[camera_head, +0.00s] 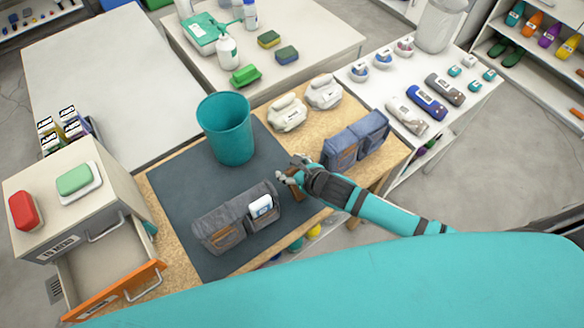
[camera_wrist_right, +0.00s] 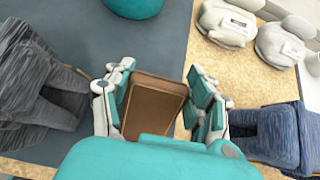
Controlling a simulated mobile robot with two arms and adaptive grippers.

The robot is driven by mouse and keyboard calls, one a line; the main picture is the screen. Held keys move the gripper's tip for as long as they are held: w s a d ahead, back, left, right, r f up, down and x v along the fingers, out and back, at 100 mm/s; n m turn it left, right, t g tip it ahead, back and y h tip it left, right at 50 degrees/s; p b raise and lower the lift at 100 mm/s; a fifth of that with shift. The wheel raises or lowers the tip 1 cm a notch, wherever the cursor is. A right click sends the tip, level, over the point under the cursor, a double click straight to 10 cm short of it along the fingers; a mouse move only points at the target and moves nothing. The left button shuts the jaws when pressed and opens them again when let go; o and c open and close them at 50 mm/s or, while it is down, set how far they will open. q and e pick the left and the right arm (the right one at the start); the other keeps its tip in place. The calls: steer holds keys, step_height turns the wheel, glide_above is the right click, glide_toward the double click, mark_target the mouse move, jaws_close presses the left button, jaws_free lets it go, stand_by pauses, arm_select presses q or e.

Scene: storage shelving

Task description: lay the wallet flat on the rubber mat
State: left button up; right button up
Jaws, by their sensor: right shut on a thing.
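A brown wallet (camera_wrist_right: 152,102) is held between the fingers of my right gripper (camera_wrist_right: 158,95), which is shut on it. In the head view the wallet (camera_head: 295,193) is a small brown shape under the right gripper (camera_head: 292,176), at the right edge of the dark grey rubber mat (camera_head: 180,190). I cannot tell whether the wallet touches the mat. The mat also shows in the wrist view (camera_wrist_right: 75,30). My left gripper is not in view.
On the mat stand a teal bin (camera_head: 228,130) and a grey pouch bag (camera_head: 235,220). A blue pouch bag (camera_head: 355,142) and two white packs (camera_head: 287,113) stand on the cork table right of the mat. An open orange-fronted drawer (camera_head: 115,285) is at the lower left.

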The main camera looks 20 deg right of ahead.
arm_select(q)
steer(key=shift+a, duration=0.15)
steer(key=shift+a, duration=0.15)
arm_select(e)
steer(key=o, duration=1.3)
steer(key=shift+c, duration=0.2)
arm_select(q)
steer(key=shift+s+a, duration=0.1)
arm_select(e)
steer(key=v, duration=1.2)
steer(key=shift+r, duration=0.1)
